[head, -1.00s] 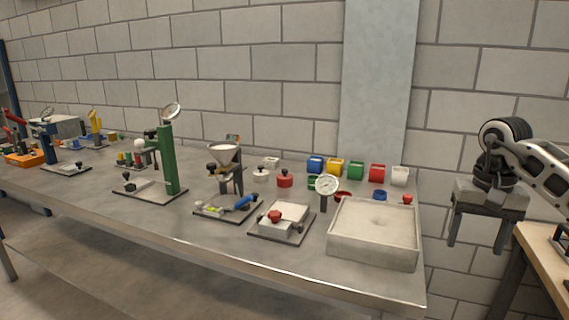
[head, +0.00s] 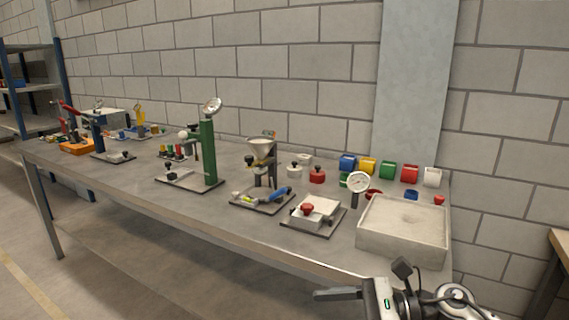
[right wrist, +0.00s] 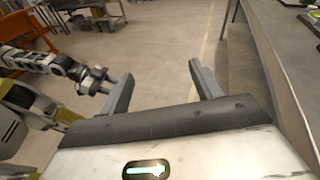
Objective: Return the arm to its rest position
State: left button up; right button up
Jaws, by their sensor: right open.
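My right gripper (head: 325,294) is at the bottom right of the head view, low in front of the bench's front edge, pointing left. In the right wrist view its two fingers (right wrist: 160,84) stand wide apart with nothing between them; the floor shows through the gap. What looks like my left gripper (right wrist: 106,80) shows at the left of the right wrist view, too small to tell its opening. My left arm is not in the head view. The sandbed (head: 400,244), a pale square box of sand, sits at the bench's right end, beyond my right gripper and apart from it.
The long grey bench (head: 135,205) runs along the block wall. It carries a green press (head: 208,155), a funnel stand (head: 262,165), a dial gauge (head: 358,183) and several coloured bins (head: 387,171). Open floor lies in front. A wooden table (head: 561,243) stands at the right edge.

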jog(key=s+d+f+n+t+h, duration=0.3)
jog(key=s+f+n+h, duration=0.3)
jog(key=s+f+n, duration=0.2)
jog(key=s+d+f+n+t+h, duration=0.4)
jog(key=s+f+n+t+h, duration=0.1)
jog(key=f+n, duration=0.7)
jog(key=s+f+h, duration=0.1)
jog(key=s, duration=0.1)
jog(key=shift+s+n+h, duration=0.4)
jog(key=shift+f, duration=0.1)
